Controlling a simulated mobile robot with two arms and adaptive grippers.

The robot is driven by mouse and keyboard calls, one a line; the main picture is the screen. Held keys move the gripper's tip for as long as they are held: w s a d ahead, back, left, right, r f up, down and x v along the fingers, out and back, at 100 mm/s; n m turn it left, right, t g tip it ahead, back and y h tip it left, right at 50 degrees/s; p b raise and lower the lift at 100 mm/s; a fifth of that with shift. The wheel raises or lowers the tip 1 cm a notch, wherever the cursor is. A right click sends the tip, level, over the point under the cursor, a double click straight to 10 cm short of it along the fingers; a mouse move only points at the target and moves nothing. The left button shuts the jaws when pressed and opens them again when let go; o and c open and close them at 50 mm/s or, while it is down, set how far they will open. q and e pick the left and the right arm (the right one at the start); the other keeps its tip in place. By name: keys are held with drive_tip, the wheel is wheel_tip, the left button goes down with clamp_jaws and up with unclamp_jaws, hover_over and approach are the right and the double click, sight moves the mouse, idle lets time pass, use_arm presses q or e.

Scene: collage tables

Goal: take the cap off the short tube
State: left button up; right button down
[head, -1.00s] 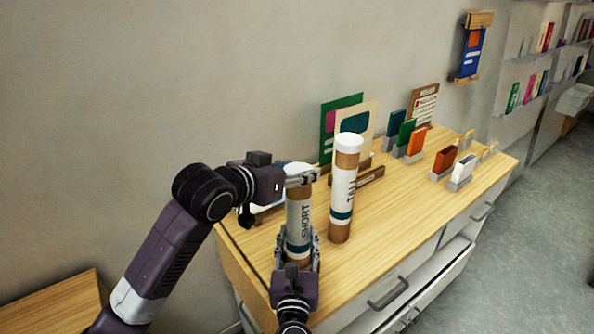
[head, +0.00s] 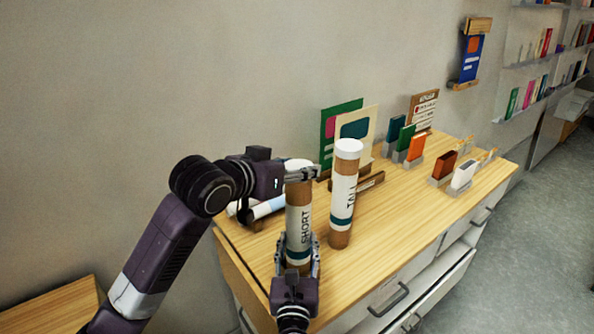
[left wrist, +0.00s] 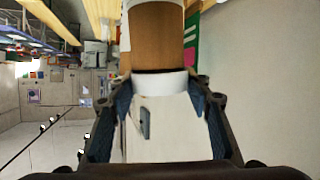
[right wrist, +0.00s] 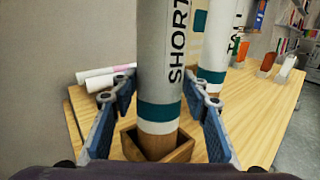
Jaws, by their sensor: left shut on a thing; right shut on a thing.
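The short tube (head: 299,222) is brown with a white label reading SHORT and a teal band. It stands upright, and its foot is in a square wooden holder (right wrist: 185,153). My left gripper (head: 303,173) is shut on the white cap (left wrist: 160,84) at the tube's top. A dark line shows between the cap and the brown tube end in the left wrist view; I cannot tell whether they still touch. My right gripper (head: 297,262) is shut around the tube's lower part, near the teal band, which also shows in the right wrist view (right wrist: 159,111).
The tall tube (head: 343,195), with a white cap, stands close on the right. Rolled papers (head: 267,208) lie behind on the left. Card stands and small coloured books (head: 416,146) sit farther back on the wooden tabletop (head: 390,215). The front right of the top is clear.

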sight(297, 165)
use_arm(q)
drive_tip(key=shift+r, duration=0.1)
drive_tip(key=shift+w+r, duration=0.2)
drive_tip(key=shift+r, duration=0.8)
drive_tip(key=shift+w+r, duration=0.15)
drive_tip(key=shift+r, duration=0.8)
use_arm(e)
drive_tip(key=c, duration=1)
unclamp_jaws()
drive_tip(key=shift+c, duration=0.2)
